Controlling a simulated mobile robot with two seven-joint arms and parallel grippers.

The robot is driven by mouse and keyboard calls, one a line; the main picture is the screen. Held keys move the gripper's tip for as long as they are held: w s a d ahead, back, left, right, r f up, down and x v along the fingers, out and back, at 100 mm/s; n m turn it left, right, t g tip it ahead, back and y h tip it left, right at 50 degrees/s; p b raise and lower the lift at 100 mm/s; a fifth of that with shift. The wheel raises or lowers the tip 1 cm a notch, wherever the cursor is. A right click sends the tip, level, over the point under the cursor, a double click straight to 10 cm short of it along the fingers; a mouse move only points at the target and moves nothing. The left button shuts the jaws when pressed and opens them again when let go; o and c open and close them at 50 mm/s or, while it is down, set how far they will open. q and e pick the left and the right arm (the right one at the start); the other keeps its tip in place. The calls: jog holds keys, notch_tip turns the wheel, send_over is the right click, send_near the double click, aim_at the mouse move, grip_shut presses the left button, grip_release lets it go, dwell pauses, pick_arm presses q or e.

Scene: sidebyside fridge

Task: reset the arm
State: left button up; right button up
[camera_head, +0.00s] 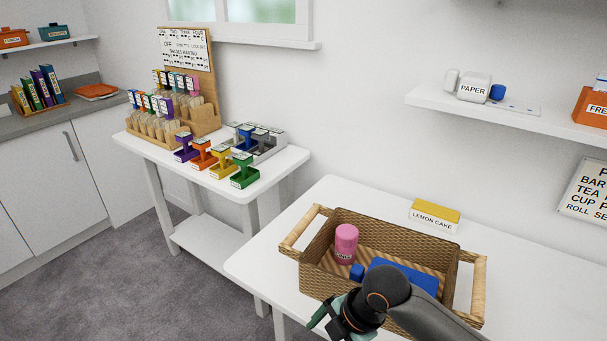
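My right arm comes in from the lower right, in front of the wicker basket (290,243) on the near white table. My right gripper (318,318) is at the bottom edge of the view, by the basket's near left corner. Its green fingers are partly cut off and hidden by the wrist, so I cannot tell whether it is open or shut. My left arm and gripper are not in view. The basket holds a pink can (345,243) and blue items (408,274), partly hidden behind my arm.
A yellow lemon cake box (434,214) sits behind the basket. A second white table (245,186) at left bears colored holders and a wooden rack. A wall shelf (500,112) is at upper right. The near table's left end (262,268) is bare.

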notch_tip(320, 180, down, 8)
jog(key=s+m+t+y, duration=0.2)
jog(key=s+m+t, duration=0.15)
jog(key=m, duration=0.85)
jog(key=s+d+f+m+t+h, duration=0.3)
jog(key=s+d+f+m, duration=0.4)
jog(key=s+d+m, duration=0.3)
jog(key=shift+d+f+t+h, duration=0.3)
jog(key=shift+d+t, duration=0.35)
jog(key=shift+d, duration=0.2)
